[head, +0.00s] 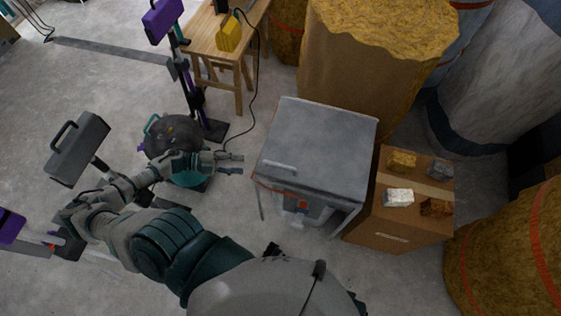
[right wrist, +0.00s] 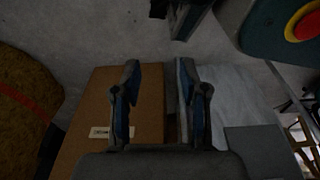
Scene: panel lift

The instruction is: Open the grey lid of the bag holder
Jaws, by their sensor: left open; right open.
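The bag holder (head: 316,214) stands on the floor in the middle of the head view. Its flat grey lid (head: 325,137) lies down over the top, with a light bar-like handle (head: 281,167) near the front left edge. My left gripper (head: 242,163) is open and empty, just left of the lid and apart from it in the picture. My right gripper (right wrist: 160,88) shows only in the right wrist view, open, with nothing seen between its fingers. A pale grey surface (right wrist: 232,95) lies beyond its right finger, probably the lid.
A cardboard box (head: 385,218) with several small blocks on top stands close right of the holder. Large yellow-topped sacks (head: 365,75) stand behind. A round dark machine (head: 172,135) and a wooden table (head: 222,45) are to the left. Bare floor lies between.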

